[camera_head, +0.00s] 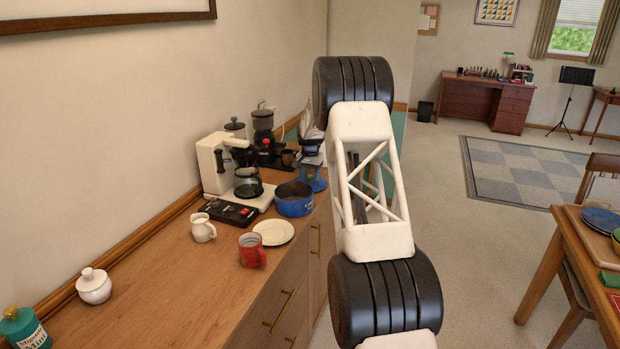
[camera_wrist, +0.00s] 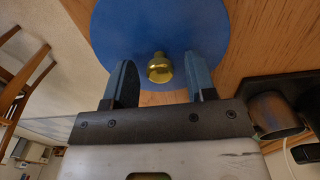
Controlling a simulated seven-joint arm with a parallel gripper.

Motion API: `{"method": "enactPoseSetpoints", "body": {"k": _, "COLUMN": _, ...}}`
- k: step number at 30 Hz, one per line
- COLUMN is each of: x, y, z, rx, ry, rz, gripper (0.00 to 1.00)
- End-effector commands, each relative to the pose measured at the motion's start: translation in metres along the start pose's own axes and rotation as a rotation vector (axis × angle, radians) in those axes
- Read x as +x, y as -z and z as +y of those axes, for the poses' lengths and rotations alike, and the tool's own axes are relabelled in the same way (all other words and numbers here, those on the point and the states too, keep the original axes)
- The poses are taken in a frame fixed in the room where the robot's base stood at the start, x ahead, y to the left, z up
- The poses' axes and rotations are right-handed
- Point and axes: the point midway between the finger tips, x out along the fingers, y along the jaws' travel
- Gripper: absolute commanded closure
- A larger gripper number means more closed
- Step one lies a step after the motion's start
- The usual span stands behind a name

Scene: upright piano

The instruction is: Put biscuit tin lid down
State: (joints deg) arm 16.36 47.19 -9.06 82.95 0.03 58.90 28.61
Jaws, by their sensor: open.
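The biscuit tin lid is a round blue disc (camera_wrist: 160,25) with a brass knob (camera_wrist: 159,68) in the wrist view. It appears to lie flat, knob up, on the wooden countertop. In the head view its blue edge (camera_head: 315,184) shows beneath my gripper (camera_head: 311,163), partly hidden by it. My gripper also shows in the wrist view (camera_wrist: 163,80), with its blue fingers open on either side of the knob and clear gaps to it. A blue open tin (camera_head: 294,199) stands nearer on the countertop, left of the lid.
The countertop (camera_head: 180,285) holds a white coffee maker (camera_head: 213,168), a red mug (camera_head: 252,251), a white plate (camera_head: 274,232) and a cream jug (camera_head: 203,228). A dark mug (camera_wrist: 275,115) on a black tray is close to my gripper's right in the wrist view.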

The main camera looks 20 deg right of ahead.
Motion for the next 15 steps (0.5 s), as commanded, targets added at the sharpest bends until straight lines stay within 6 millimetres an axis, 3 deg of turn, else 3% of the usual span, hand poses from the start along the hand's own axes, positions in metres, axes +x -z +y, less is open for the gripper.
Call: {"method": "enactPoseSetpoints", "body": {"k": 15, "x": -0.076, "y": 0.0, "z": 0.0, "rx": 0.0, "ry": 0.0, "rz": 0.001, "gripper": 0.49}}
